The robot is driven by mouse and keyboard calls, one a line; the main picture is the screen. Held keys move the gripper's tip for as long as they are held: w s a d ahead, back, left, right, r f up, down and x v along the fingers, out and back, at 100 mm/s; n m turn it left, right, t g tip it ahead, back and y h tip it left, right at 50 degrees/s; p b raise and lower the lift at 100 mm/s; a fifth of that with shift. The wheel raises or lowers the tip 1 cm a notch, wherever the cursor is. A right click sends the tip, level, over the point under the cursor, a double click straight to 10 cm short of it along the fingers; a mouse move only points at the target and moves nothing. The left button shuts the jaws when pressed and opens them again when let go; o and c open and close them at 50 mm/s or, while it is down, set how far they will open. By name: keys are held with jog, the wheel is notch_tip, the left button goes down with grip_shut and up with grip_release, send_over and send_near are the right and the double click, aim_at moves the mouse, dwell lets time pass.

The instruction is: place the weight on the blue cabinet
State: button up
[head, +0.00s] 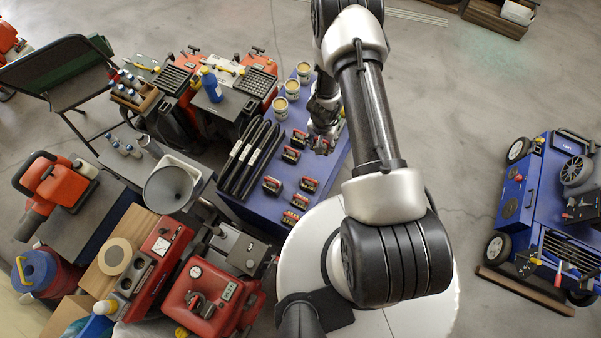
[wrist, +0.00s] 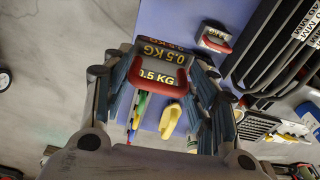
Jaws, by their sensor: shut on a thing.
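My gripper (head: 322,143) is over the right edge of a blue cabinet (head: 322,168) in the head view. In the wrist view its fingers (wrist: 160,88) are shut on a dark weight (wrist: 160,63) with red edges and yellow KG markings. The weight sits between both fingers; in the head view the gripper mostly hides it. The cabinet's blue top (wrist: 178,18) lies behind the weight in the wrist view. I cannot tell whether the weight touches it.
Several small red-and-black weights (head: 272,186) stand on the cabinet top, one (wrist: 215,38) close to my right finger. Black looped hoses (head: 250,160) lie left of them, and tins (head: 280,106) stand at the far end. A blue cart (head: 545,195) is far right; floor between is clear.

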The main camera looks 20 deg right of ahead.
notch_tip(320, 180, down, 20)
jog(key=b, duration=0.7)
jog(key=shift+r+b, duration=0.1)
jog(key=shift+b, duration=0.2)
jog(key=o, duration=1.6)
